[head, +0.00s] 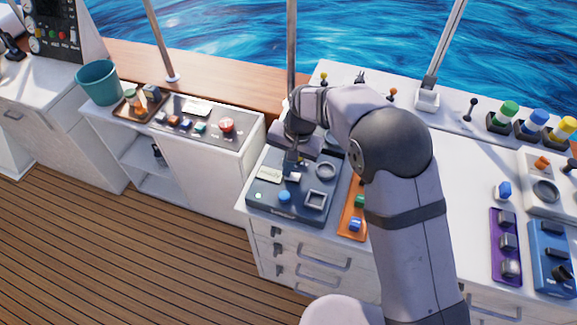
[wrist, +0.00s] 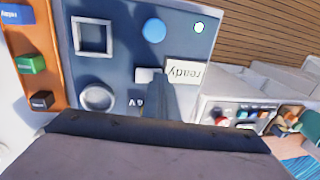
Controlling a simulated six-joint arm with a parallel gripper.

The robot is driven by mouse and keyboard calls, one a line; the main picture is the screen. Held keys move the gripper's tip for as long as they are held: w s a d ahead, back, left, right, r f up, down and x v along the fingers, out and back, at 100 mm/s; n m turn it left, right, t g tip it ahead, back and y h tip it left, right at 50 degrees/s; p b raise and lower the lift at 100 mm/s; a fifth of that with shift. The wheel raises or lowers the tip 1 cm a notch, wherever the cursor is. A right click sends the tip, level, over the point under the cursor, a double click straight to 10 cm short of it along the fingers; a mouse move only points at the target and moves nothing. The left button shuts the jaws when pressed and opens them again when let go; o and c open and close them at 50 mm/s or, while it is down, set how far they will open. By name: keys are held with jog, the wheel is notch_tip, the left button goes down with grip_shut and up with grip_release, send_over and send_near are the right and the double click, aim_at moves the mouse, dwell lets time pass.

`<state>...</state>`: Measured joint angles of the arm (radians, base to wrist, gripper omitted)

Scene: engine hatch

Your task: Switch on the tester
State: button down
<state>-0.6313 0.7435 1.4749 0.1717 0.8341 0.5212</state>
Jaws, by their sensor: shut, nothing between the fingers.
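The tester is a dark blue panel (head: 265,209) on the white counter, also seen in the wrist view (wrist: 120,62). It carries a white label reading "ready" (wrist: 186,72), a blue round button (wrist: 154,30), a square frame, a round ring and a small pale green-white light (wrist: 199,27) that looks lit. A light grey switch or block (wrist: 150,75) sits beside the label. My gripper (wrist: 160,85) is shut and empty, its fingertips over the panel right by this grey piece. I cannot tell whether they touch it. The head view shows my gripper (head: 293,166) there too.
An orange strip (head: 348,222) with coloured blocks lies right of the tester, partly behind my arm. A panel with a red button (head: 226,125), a brown tray (head: 130,107) and a teal bucket (head: 98,83) stand left. Purple (head: 497,225) and blue (head: 541,249) panels are far right.

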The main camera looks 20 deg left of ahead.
aim_at(296, 176)
jog(key=shift+d+f, duration=0.1)
jog(key=shift+d, duration=0.2)
jog(key=shift+d, duration=0.55)
jog(key=shift+a+r, duration=0.1)
jog(key=shift+r, duration=0.1)
jog(key=shift+r, duration=0.1)
jog(key=r+p, duration=0.2)
jog(key=r, duration=0.1)
jog(key=r+p, duration=0.1)
jog(key=p, duration=0.1)
jog(key=shift+d+r, duration=0.2)
jog(key=shift+d, duration=0.1)
jog(key=shift+w+d+r+b, duration=0.1)
jog(key=shift+r+b, duration=0.25)
jog(key=shift+b, duration=0.45)
notch_tip(296, 176, up, 8)
jog(key=d+b, duration=0.1)
jog(key=b, duration=0.1)
jog(key=shift+d+r, duration=0.2)
jog(key=shift+r, duration=0.05)
jog(key=shift+a+f+b, duration=0.1)
jog(key=shift+b, duration=0.3)
